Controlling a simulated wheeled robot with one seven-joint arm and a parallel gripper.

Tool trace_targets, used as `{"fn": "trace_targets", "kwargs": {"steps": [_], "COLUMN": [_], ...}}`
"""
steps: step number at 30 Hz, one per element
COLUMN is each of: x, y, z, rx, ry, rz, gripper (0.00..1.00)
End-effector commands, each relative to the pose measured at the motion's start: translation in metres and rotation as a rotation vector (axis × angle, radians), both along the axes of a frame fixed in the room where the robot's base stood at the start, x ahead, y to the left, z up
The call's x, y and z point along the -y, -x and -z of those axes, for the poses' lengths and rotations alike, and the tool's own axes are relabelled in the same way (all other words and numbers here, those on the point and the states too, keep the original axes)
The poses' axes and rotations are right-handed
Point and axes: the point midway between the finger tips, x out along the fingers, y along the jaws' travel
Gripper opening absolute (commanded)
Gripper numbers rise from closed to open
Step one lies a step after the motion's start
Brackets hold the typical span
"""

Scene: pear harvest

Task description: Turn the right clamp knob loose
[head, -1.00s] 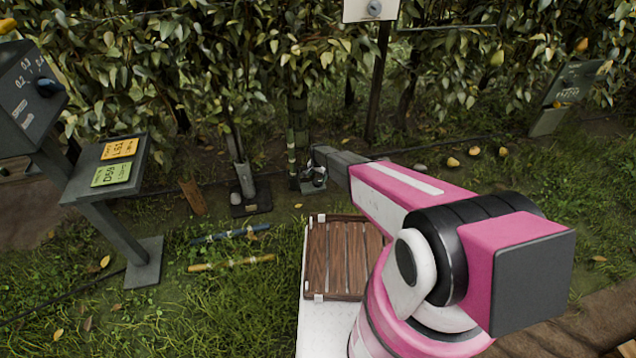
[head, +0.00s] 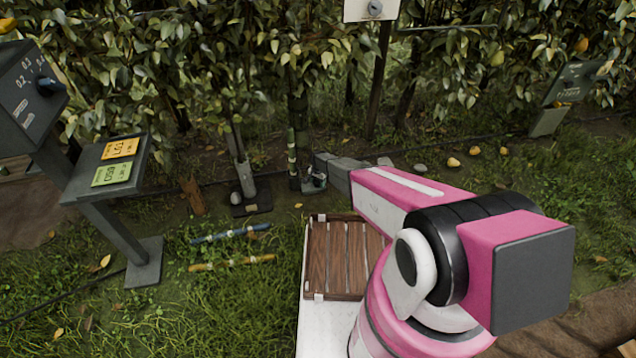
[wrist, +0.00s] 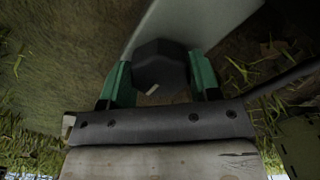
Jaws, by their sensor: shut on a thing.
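In the wrist view, a dark, many-sided knob (wrist: 160,66) with a short pale mark sits between the green fingers of my gripper (wrist: 161,84). The fingers press on it from both sides. A pale grey bar or post lies behind the knob. In the head view, my gripper (head: 318,172) is low at the foot of the right upright post (head: 298,140), and it hides the knob there.
A second short grey post on a dark base (head: 251,207) stands to the left. A blue stick (head: 230,233) and a yellow stick (head: 232,262) lie on the grass. A slatted wooden crate (head: 340,262) is below my arm. A sign stand (head: 112,165) is at left.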

Motion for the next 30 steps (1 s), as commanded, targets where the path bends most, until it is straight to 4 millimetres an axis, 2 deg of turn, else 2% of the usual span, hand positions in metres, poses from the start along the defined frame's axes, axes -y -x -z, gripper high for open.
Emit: {"fn": "trace_targets", "kwargs": {"steps": [11,30], "x": [0.0001,0.0], "y": [0.0,0.0], "z": [-0.0005,-0.0007], "rx": [0.0,0.0], "ry": [0.0,0.0], "rz": [-0.15,-0.741], "gripper": [0.33,0.33]}}
